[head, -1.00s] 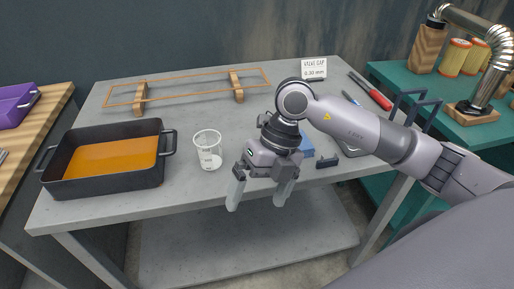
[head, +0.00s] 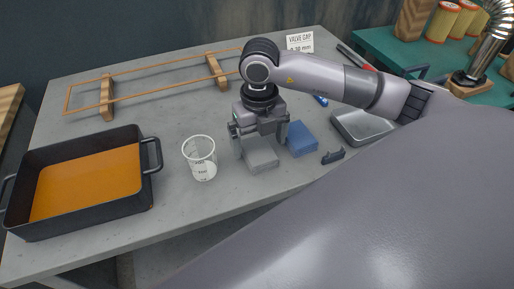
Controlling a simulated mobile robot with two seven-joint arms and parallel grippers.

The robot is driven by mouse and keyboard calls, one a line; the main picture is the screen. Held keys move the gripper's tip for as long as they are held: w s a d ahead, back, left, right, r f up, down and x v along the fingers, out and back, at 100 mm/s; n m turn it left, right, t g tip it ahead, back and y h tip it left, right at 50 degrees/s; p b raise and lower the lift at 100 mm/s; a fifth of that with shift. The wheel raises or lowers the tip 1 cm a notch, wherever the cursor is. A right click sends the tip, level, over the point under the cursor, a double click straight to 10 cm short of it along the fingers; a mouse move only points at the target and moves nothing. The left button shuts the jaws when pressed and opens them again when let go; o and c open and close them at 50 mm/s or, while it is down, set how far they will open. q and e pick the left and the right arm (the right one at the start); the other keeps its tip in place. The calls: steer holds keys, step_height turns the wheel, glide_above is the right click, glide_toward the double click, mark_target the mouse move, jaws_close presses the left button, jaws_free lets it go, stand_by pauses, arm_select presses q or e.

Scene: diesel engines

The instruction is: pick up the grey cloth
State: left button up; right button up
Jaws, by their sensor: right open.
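The grey cloth (head: 263,160) is a folded grey pad lying on the grey table, right of the clear measuring cup. My right gripper (head: 260,146) points down directly over it, with its jaws open. One finger is at the pad's left side and the other at its right; I cannot tell whether they touch it. The gripper hides the back part of the cloth. My left gripper is not in view.
A blue folded cloth (head: 302,140) lies close to the right. The measuring cup (head: 200,159) stands close to the left. A black pan of orange liquid (head: 146,187), a small dark clip (head: 333,156) and a metal tray (head: 337,118) are also on the table. Bare tabletop lies in front.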

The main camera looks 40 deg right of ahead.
step_height(320, 180, down, 2)
steer(key=shift+c, duration=0.3)
steer(key=c, duration=1.1)
step_height(320, 180, up, 12)
step_height(320, 180, up, 8)
steer(key=p, duration=0.1)
glide_above(258, 149)
steer(key=shift+s, duration=0.15)
